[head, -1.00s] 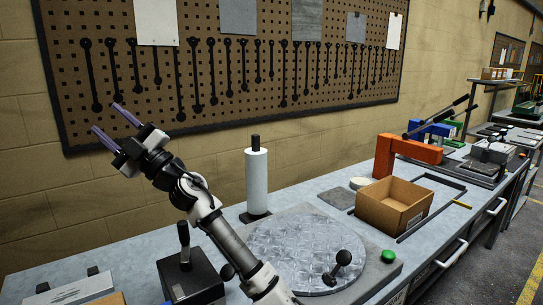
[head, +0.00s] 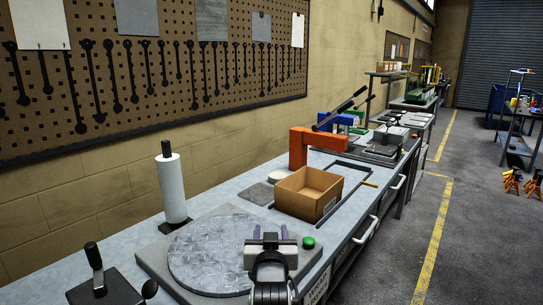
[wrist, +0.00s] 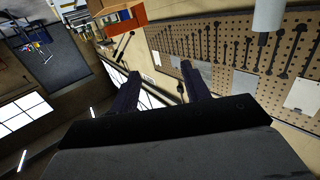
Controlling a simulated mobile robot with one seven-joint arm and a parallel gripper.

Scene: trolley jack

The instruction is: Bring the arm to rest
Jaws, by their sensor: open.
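My gripper (head: 270,232) is in the lower middle of the head view, seen from behind, in front of the right edge of the round metal turntable (head: 205,255). Its two purple fingers stand apart with nothing between them. In the wrist view my gripper (wrist: 160,75) also shows both dark fingers spread and empty. The wrist view is tilted and looks across the room, with the pegboard at the right and bright windows at the left. Most of my arm is below the head view's lower edge.
On the bench stand a paper roll (head: 170,188), a black lever box (head: 100,290), a green button (head: 308,242), a cardboard box (head: 308,192) and an orange press (head: 318,143). Open floor (head: 410,215) with a yellow line lies to the right. Orange jack stands (head: 512,182) are at far right.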

